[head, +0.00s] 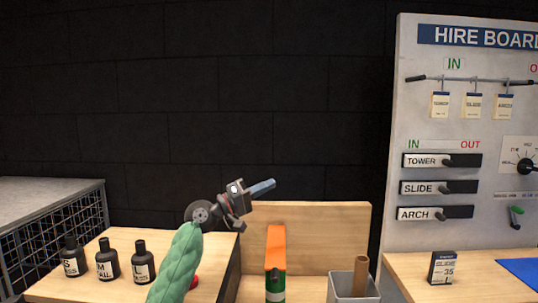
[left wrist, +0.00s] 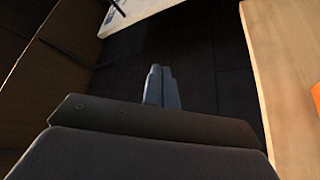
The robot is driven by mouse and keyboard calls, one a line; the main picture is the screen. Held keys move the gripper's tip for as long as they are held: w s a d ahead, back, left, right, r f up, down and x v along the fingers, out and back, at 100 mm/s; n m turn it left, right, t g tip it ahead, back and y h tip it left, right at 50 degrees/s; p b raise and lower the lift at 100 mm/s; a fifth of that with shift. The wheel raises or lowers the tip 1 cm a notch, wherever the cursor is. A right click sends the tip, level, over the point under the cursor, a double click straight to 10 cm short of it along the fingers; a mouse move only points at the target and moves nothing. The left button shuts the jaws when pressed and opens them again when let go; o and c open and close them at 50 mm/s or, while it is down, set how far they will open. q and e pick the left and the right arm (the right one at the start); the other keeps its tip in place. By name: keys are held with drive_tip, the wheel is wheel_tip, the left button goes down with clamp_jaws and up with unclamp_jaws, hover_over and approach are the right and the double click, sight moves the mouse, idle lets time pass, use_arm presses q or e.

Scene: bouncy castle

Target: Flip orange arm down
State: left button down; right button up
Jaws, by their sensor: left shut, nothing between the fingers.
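The orange arm (head: 276,250) stands up from the light wooden bench, above a green part with a white band at the bottom of the head view. Its lower end is cut off by the picture edge. An orange patch (left wrist: 316,95) shows at the right edge of the left wrist view; I cannot tell for sure that it is the same arm. My left gripper (head: 264,187) is in the air above and slightly left of the orange arm, apart from it. Its fingers (left wrist: 161,88) are together and empty. My right gripper is not in view.
Black bottles marked S, M and L (head: 142,262) stand on the left bench, near a partly hidden red thing (head: 194,282). A grey bin (head: 352,287) holding a wooden rod (head: 361,272) stands right of the orange arm. The hire board (head: 400,120) rises at the right.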

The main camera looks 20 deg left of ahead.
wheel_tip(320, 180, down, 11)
drive_tip(key=b, duration=0.8)
use_arm(q)
drive_tip(key=s+d+f, duration=0.1)
drive_tip(key=s+f, duration=0.3)
drive_tip(key=f, duration=0.3)
drive_tip(key=s+d+f+b, duration=0.1)
drive_tip(key=s+f, duration=0.3)
drive_tip(key=f, duration=0.3)
drive_tip(key=shift+s+d, duration=0.15)
drive_tip(key=shift+d, duration=0.05)
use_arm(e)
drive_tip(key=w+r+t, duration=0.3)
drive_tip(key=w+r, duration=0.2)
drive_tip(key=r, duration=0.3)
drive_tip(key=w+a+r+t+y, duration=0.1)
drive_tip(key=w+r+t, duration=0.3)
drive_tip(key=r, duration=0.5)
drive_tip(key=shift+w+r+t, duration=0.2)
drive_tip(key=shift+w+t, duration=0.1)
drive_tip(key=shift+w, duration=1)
